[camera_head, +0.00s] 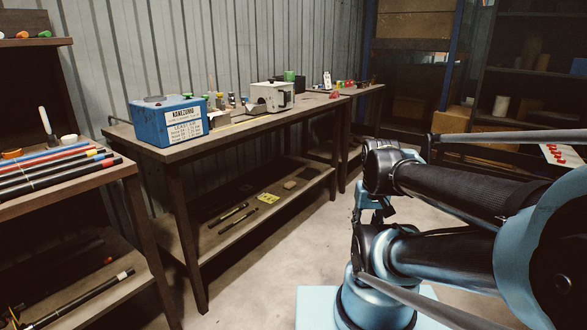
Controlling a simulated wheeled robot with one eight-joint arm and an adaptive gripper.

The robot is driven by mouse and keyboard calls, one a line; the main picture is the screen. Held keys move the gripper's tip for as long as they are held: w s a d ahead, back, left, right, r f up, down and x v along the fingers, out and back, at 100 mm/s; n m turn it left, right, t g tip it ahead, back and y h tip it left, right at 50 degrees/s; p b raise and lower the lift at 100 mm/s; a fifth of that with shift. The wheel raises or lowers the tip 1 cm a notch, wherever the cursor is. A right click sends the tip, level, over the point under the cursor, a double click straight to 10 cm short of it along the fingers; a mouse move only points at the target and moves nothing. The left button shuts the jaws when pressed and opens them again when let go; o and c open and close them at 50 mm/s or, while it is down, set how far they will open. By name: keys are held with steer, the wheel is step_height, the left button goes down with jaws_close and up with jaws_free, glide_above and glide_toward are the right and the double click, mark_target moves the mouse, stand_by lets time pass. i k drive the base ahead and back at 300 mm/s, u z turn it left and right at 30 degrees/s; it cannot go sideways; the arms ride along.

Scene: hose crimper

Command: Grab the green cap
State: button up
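A small green cap (44,34) sits on the upper left shelf, at the right end of a short row of coloured caps. A green cylindrical thing (289,76) also stands toward the back of the workbench; I cannot tell whether it is a cap. My folded arm fills the right side of the view, far from both green things. My gripper (366,212) seems to hang at the arm's near end, beside the blue base joint. Its fingers are dark and cannot be made out clearly. I see nothing held in it.
An orange cap (22,35) stands next to the green one. A blue box (168,121) and a white machine (270,96) stand on the workbench (235,130). Hoses (60,168) lie on the left table. The floor (275,245) between bench and arm is clear.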

mark_target(289, 76)
steer(key=u, duration=0.2)
steer(key=i, duration=0.85)
steer(key=u, duration=0.25)
steer(key=k, duration=1)
steer(key=z, duration=0.75)
steer(key=i, duration=1.2)
steer(key=u, duration=0.4)
steer(key=i, duration=0.85)
steer(key=u, duration=0.55)
